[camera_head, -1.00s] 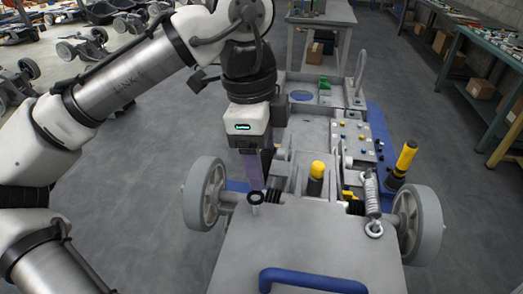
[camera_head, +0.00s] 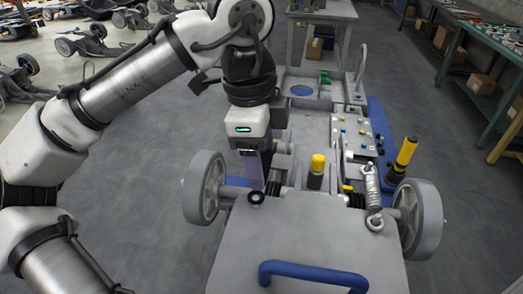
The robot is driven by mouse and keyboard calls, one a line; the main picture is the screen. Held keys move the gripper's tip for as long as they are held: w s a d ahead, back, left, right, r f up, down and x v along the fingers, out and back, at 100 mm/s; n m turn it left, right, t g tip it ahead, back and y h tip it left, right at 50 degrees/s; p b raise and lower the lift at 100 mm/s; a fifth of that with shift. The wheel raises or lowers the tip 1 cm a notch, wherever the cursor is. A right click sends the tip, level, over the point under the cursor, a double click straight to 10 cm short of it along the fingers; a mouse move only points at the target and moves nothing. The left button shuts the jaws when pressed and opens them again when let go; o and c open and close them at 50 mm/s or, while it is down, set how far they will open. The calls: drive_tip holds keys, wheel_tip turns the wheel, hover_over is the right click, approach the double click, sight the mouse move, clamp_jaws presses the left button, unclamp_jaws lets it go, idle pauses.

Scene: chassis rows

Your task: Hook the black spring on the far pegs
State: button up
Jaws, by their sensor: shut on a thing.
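My gripper (camera_head: 254,182) points down at the left side of the chassis, with its pale purple fingers shut on the black spring. Most of the spring is hidden behind the fingers. Its dark near end ring (camera_head: 256,198) shows just below them, at the left edge of the grey plate. The ring appears to be low at the left peg; I cannot tell whether it is fully around it. A silver spring (camera_head: 371,188) stretches along the right side, with its near ring (camera_head: 375,222) at the right peg. The far pegs on the left are hidden by my gripper.
A yellow-topped black post (camera_head: 316,172) stands mid-chassis, and a yellow-and-black handle (camera_head: 402,160) leans at the right. Grey wheels (camera_head: 204,188) flank the chassis. A blue handle (camera_head: 312,275) crosses the near plate. Workbenches stand at the far right.

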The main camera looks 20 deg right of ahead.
drive_tip(key=shift+f, duration=0.1)
idle(0.3)
drive_tip(key=shift+f+b, duration=0.4)
drive_tip(key=shift+f, duration=0.35)
drive_tip(key=shift+f, duration=0.15)
drive_tip(key=o, duration=1)
drive_tip(key=shift+o, duration=0.3)
wheel_tip(320, 180, up, 14)
drive_tip(key=a, duration=0.1)
drive_tip(key=shift+w+a+f+p, duration=0.15)
drive_tip(key=shift+w+a+p, duration=0.05)
drive_tip(key=shift+w+p, duration=0.2)
